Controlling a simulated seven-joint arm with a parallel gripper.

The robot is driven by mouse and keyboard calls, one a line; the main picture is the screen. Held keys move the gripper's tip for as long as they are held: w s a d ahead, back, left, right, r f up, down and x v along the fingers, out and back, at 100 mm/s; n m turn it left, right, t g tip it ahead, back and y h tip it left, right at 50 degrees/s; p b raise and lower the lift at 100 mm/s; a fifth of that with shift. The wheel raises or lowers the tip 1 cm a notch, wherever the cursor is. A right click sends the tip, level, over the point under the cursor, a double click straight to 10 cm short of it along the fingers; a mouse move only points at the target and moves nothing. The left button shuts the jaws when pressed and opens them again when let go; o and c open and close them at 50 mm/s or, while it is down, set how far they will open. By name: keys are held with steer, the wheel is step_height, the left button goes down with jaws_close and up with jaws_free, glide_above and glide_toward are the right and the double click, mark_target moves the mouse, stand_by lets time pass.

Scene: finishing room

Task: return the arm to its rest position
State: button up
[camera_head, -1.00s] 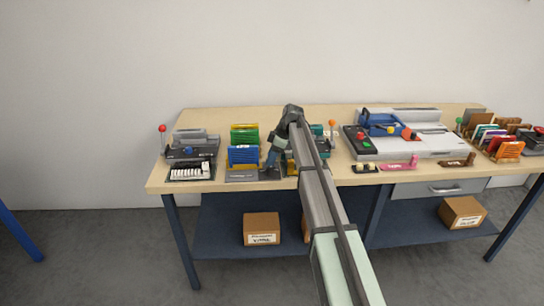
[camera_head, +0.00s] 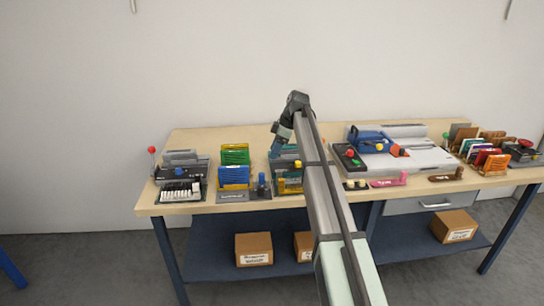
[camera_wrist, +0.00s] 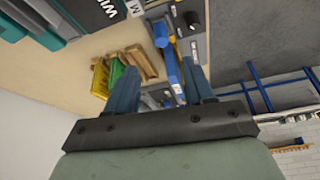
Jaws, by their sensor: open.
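My gripper (camera_wrist: 162,92) shows at the centre of the wrist view, with two blue-grey fingers spread apart and no object held between them. In the head view my arm reaches from the bottom up to the workbench (camera_head: 230,140), and my gripper (camera_head: 275,143) hangs at its far end above the bench, beside the rack of coloured sheets. The arm hides part of the machine behind it.
A black machine with a red-knobbed lever (camera_head: 152,150) stands at the left end. A rack of blue and green sheets (camera_head: 234,176) is beside it. Cardboard boxes (camera_head: 253,248) sit on the lower shelf. Air above the bench is clear.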

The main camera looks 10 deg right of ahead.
steer(key=shift+d+r, duration=0.1)
steer(key=shift+r, duration=0.1)
steer(key=s+a+f+n+g+y, duration=0.1)
steer(key=s+a+f+g+y, duration=0.15)
steer(key=s+a+f, duration=0.7)
steer(key=s+d+f+m+h, duration=0.1)
steer(key=s+d+f+m, duration=0.15)
steer(key=s+f, duration=0.65)
steer(key=s+d+f+m+g+h, duration=0.1)
steer(key=s+d+f+m, duration=0.3)
steer(key=f, duration=0.9)
steer(key=s+f+m+h, duration=0.1)
steer(key=s+f+m, duration=0.1)
steer(key=s+f, duration=0.8)
steer(key=s+d+f+m+g+h, duration=0.1)
steer(key=s+f, duration=0.5)
steer(key=s, duration=0.6)
steer(key=s+d+f+m+g+h, duration=0.1)
steer(key=s+d+f+m, duration=0.3)
steer(key=s, duration=0.8)
steer(key=s+d+f+m+g+h, duration=0.2)
steer(key=s+f, duration=0.5)
steer(key=s, duration=0.4)
steer(key=shift+s+d+f+m, duration=0.4)
steer(key=shift+m, duration=0.45)
